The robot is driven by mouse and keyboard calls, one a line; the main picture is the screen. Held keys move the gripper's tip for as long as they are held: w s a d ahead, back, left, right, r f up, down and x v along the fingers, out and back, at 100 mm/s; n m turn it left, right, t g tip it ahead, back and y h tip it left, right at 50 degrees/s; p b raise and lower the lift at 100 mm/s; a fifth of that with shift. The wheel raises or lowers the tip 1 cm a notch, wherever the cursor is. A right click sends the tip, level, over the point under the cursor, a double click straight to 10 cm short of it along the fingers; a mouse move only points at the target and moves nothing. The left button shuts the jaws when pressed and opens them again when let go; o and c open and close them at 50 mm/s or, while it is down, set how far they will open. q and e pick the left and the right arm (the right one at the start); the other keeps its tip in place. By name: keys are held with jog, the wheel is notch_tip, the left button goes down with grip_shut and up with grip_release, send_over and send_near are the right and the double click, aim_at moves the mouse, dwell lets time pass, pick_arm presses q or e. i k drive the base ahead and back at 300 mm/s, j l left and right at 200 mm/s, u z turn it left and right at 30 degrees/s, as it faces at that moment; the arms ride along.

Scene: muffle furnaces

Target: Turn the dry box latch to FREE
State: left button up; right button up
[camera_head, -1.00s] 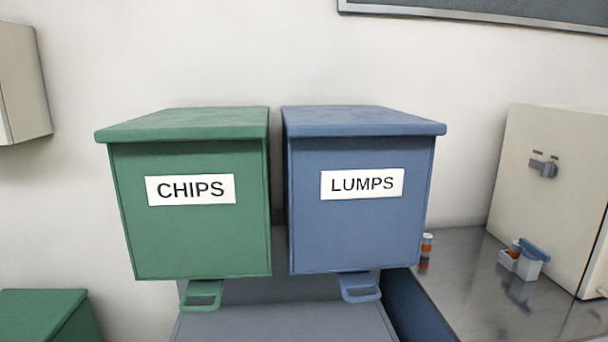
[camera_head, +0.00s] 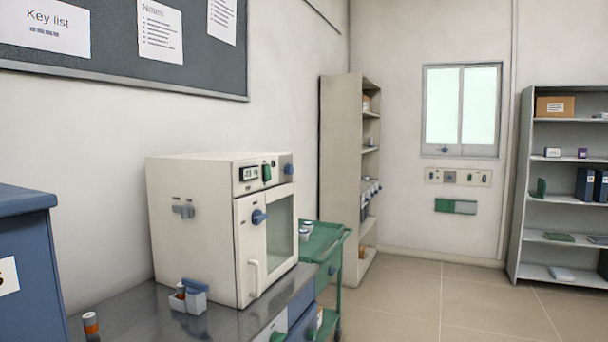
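A cream box-shaped cabinet (camera_head: 195,245) with a windowed door stands on a metal bench, left of the middle in the head view. A blue knob-like latch (camera_head: 259,217) sits on its door, above a white handle (camera_head: 255,278). A small display, a green switch and a blue knob (camera_head: 288,169) are along the top front. A grey fitting (camera_head: 182,208) is on its side. No label naming the dry box or FREE is readable. Neither of my grippers is in view.
The bench (camera_head: 140,322) holds a small white caddy (camera_head: 188,301) and an orange-banded vial (camera_head: 91,323). A blue bin (camera_head: 28,245) is at the left edge. A green cart (camera_head: 325,240) and shelves (camera_head: 345,170) stand beyond. The floor (camera_head: 420,305) at right is clear.

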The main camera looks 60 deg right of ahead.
aim_at(257, 217)
jog(key=z, duration=1.5)
